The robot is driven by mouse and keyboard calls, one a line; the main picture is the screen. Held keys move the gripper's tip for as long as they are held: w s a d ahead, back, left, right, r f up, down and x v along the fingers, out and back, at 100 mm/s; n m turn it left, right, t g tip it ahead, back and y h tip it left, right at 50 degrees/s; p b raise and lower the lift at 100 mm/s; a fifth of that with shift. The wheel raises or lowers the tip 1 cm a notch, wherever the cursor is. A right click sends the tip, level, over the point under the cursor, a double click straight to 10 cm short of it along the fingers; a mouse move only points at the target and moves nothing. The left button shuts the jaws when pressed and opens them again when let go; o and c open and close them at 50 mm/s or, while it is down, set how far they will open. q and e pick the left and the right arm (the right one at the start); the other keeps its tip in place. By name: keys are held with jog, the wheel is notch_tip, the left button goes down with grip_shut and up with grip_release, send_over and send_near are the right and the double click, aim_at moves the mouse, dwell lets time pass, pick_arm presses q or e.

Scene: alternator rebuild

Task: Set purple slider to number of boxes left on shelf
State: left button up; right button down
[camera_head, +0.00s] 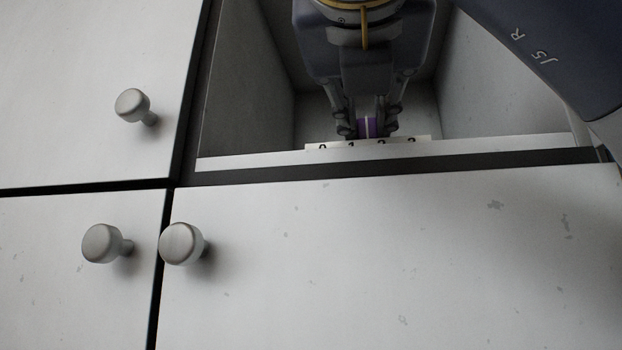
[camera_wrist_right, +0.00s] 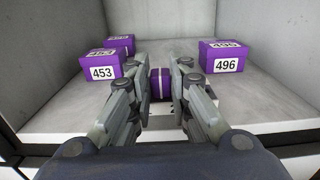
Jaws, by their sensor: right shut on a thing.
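The purple slider (camera_head: 368,127) has a pale stripe and sits at the front edge of the open shelf compartment. It stands behind a white number strip (camera_head: 366,143) reading 0 to 3, and its stripe appears between 1 and 2. My right gripper (camera_head: 366,130) is shut on the slider, one finger on each side. In the right wrist view the slider (camera_wrist_right: 160,84) shows between the fingers. Three purple boxes stand on the shelf: box 453 (camera_wrist_right: 102,65), one behind it (camera_wrist_right: 122,43) with its label partly hidden, and box 496 (camera_wrist_right: 222,57) at right. My left gripper is not in view.
The compartment has a grey left wall (camera_head: 246,85) and right wall (camera_head: 505,80). Closed white doors with round knobs (camera_head: 180,243) lie below and to the left. The shelf floor (camera_wrist_right: 190,125) between the boxes is largely clear.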

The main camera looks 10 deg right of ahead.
jog(key=shift+d+r, duration=0.1)
jog(key=c, duration=1.5)
grip_release()
jog(key=shift+v, duration=3.85)
